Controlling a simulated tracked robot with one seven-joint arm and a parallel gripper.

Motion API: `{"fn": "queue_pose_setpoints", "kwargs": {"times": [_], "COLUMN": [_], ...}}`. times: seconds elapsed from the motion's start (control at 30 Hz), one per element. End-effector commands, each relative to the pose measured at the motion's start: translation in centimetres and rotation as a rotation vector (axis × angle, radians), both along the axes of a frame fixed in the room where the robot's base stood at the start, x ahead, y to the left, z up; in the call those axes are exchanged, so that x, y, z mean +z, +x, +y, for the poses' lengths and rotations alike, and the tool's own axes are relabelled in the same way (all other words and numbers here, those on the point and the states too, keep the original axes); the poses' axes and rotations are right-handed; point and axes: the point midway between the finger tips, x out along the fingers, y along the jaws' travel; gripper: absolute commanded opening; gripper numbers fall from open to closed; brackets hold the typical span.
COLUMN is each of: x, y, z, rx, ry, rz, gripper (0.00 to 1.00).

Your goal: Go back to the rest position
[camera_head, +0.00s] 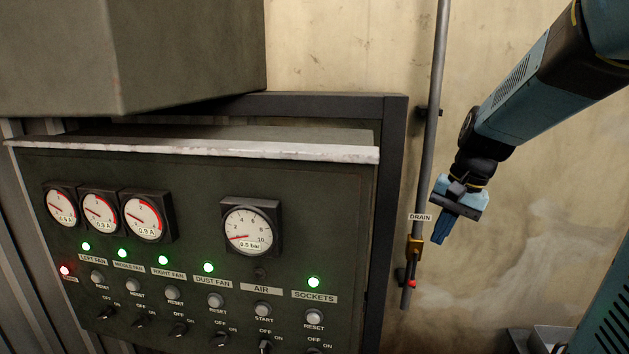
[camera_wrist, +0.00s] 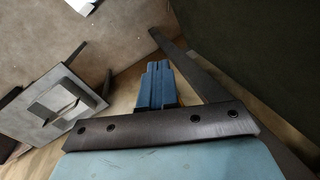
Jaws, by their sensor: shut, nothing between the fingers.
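My gripper (camera_head: 440,236) hangs at the end of my blue arm on the right in the head view, fingers pointing down. It is shut and empty. It is in front of the wall, just right of the grey drain pipe (camera_head: 430,120) and its brass valve (camera_head: 414,246) with a red part. I cannot tell whether the fingertips touch the valve. In the wrist view, my blue fingers (camera_wrist: 155,85) are together with nothing between them.
The dark control panel (camera_head: 330,200) with gauges, green lamps and switches fills the left and middle. A large grey box (camera_head: 180,50) overhangs it. The plaster wall (camera_head: 520,200) is bare to the right. In the wrist view, a grey box-like object (camera_wrist: 60,105) stands at the left.

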Motion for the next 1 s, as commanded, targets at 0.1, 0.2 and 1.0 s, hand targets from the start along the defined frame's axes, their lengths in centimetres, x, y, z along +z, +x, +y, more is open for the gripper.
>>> {"fn": "queue_pose_setpoints", "kwargs": {"times": [0.1, 0.2, 1.0], "x": [1.4, 2.4, 5.7], "y": [-2.1, -3.9, -13.4], "z": [0.8, 1.2, 1.8], "rx": [0.067, 0.119, 0.413], "ry": [-0.062, -0.111, -0.363], "rz": [-0.069, -0.123, -0.456], "gripper": [0.0, 0.0, 0.0]}}
